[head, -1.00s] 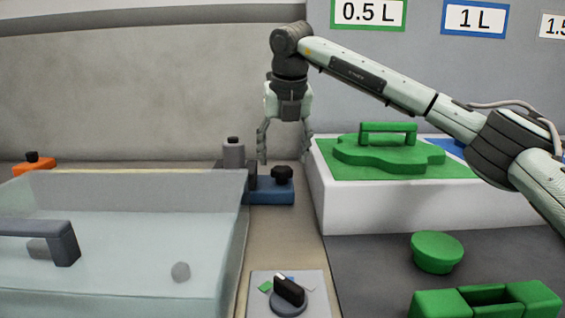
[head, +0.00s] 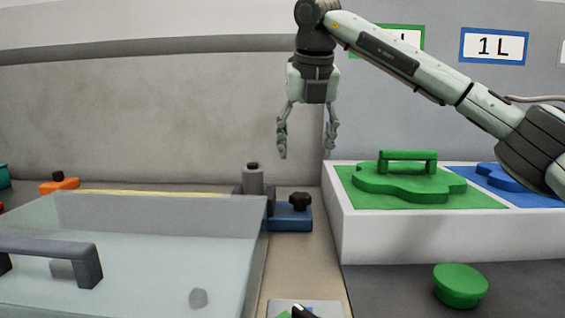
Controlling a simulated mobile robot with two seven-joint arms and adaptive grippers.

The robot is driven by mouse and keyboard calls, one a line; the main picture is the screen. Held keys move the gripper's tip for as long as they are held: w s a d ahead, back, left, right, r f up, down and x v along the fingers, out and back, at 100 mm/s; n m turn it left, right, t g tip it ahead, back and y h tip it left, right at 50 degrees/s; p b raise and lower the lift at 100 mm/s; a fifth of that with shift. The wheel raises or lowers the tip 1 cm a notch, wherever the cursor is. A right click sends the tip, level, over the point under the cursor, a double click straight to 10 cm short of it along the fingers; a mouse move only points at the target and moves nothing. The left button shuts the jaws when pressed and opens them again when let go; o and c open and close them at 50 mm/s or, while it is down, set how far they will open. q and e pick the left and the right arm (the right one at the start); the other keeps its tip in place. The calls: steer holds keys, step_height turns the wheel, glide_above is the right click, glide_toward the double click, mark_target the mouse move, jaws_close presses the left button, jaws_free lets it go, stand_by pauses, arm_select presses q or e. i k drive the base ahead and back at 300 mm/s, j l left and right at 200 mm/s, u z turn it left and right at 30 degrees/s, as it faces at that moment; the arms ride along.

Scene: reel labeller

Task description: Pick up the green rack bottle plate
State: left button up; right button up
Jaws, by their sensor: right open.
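The green rack bottle plate (head: 408,187) has a wavy outline and a raised bar handle (head: 408,156) on top. It lies in the left, green section of a white rack (head: 440,238) at the right. My right gripper (head: 304,155) hangs downward with its fingers apart and empty. It is left of the plate and higher than the rack's top, not touching anything. My left gripper is not in view.
A clear-lidded box (head: 150,260) with a grey handle fills the left front. A blue clamp (head: 290,216) with a black knob stands beside it. A blue plate (head: 508,178) lies right of the green one. A green round knob (head: 461,285) stands in front of the rack.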

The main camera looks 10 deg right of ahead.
mark_target(459, 285)
steer(key=k+j, duration=0.15)
steer(key=k, duration=0.35)
steer(key=k+j, duration=0.15)
steer(key=k, duration=0.3)
steer(key=k+j, duration=0.15)
steer(key=k, duration=0.35)
